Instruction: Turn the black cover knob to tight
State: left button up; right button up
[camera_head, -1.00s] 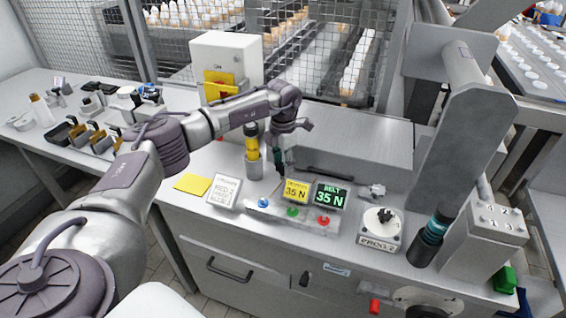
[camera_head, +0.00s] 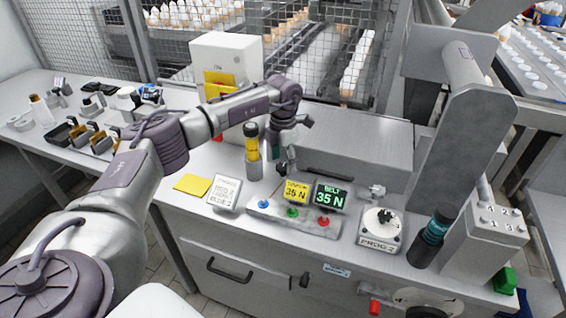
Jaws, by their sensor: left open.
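My left gripper (camera_head: 284,165) hangs over the bench, behind the small button panel (camera_head: 290,217) and right of the yellow-topped cylinder (camera_head: 252,150). It is open, small and partly hidden by its own wrist; I see nothing between its fingers. A small black knob (camera_head: 304,281) is on the cabinet front, below the panel and well away from the gripper. Another black knob sits on the white round dial (camera_head: 383,221) marked PROG 2. I cannot tell which is the cover knob, and no tight mark is readable. My right gripper is not in view.
A dark cylinder with a teal band (camera_head: 432,237) stands right of the dial. A yellow note (camera_head: 192,184) lies left.

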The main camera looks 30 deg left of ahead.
aim_at(283, 167)
pick_arm(q)
notch_tip(283, 167, up, 11)
dwell(0.3)
jog(key=shift+s+f, duration=0.1)
jog(key=shift+f, duration=0.05)
dwell(0.4)
